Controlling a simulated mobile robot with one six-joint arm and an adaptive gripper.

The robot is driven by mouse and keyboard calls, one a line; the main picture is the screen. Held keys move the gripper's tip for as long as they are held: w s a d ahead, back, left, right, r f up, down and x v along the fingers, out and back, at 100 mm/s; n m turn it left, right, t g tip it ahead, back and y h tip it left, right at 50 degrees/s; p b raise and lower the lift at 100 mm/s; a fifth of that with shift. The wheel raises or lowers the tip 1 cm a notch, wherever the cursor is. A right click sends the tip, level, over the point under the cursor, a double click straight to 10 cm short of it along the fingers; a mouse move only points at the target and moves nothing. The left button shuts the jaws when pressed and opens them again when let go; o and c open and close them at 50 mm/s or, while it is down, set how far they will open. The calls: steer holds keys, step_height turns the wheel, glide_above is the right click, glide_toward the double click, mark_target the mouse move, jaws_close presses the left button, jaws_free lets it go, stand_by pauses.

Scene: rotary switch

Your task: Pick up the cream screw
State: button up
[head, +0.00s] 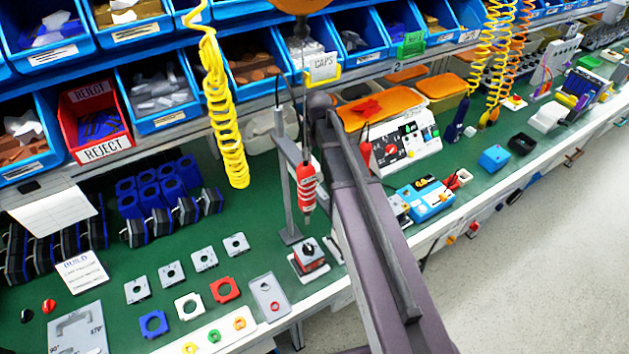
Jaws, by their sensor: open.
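I cannot make out a cream screw in the head view. A small light grey tray (259,287) near the front edge of the bench holds tiny parts, one of them red; they are too small to identify. A rotary switch (309,251) with a black knob sits to its right, close to my arm. My arm crosses the view from the lower right up to the middle and covers part of the bench. My gripper does not show.
A red hanging screwdriver (307,187) and a grey stand (290,234) rise beside my arm. Square plates, including a red plate (224,290) and a blue plate (154,323), lie to the left. Blue bins and a red reject bin (97,118) line the back.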

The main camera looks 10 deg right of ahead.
steer(key=shift+f, duration=0.1)
stand_by(0.3)
steer(key=b, duration=0.7)
glide_above(317, 183)
steer(key=shift+w+d+f, duration=0.1)
steer(key=shift+f, duration=3.2)
steer(key=shift+f, duration=0.15)
steer(key=shift+f+b, duration=2.45)
steer(key=shift+b, duration=0.1)
jaws_close()
